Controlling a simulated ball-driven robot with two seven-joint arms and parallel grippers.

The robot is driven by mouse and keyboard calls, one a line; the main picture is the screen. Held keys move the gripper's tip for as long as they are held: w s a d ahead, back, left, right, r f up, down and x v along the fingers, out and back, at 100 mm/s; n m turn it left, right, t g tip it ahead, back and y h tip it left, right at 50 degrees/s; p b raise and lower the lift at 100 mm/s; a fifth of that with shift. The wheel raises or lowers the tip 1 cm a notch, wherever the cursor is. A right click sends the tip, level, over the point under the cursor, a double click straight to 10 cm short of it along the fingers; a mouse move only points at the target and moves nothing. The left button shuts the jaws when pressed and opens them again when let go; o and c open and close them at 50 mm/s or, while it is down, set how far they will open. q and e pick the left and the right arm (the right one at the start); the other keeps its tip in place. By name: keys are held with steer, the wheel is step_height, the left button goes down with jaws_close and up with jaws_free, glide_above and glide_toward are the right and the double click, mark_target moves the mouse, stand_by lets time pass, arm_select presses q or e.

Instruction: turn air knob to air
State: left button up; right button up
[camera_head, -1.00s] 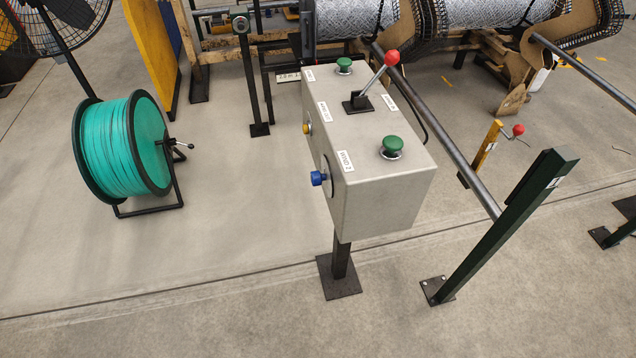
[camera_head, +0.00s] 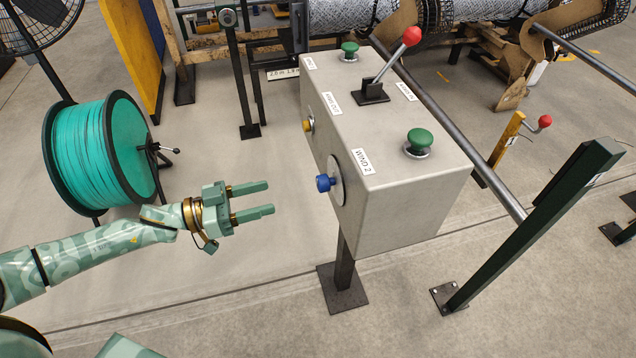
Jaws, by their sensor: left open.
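A grey control box (camera_head: 415,200) stands on a dark post at the middle. On its left face are a blue knob (camera_head: 325,183) on a round plate, under a "WIND 2" label, and a smaller yellow knob (camera_head: 307,125) further back. I cannot read which knob is the air knob. My left gripper (camera_head: 262,198) comes in from the left, is open and empty, and its fingers point right towards the blue knob, with a gap between. A red-tipped lever (camera_head: 411,37) and two green buttons (camera_head: 419,140) (camera_head: 349,49) are on top. My right gripper is not in view.
A teal reel (camera_head: 85,155) on a black stand is at the left, behind my left arm. A dark green post (camera_head: 535,225) and a long grey bar (camera_head: 500,193) are right of the box. Floor is clear between reel and box.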

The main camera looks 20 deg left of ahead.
mark_target(318, 184)
arm_select(q)
steer(key=b+x, duration=0.1)
steer(key=x, duration=1.1)
steer(key=shift+w+d+b, duration=0.1)
steer(key=shift+d+b, duration=0.05)
steer(key=shift+b, duration=0.2)
steer(key=c, duration=1)
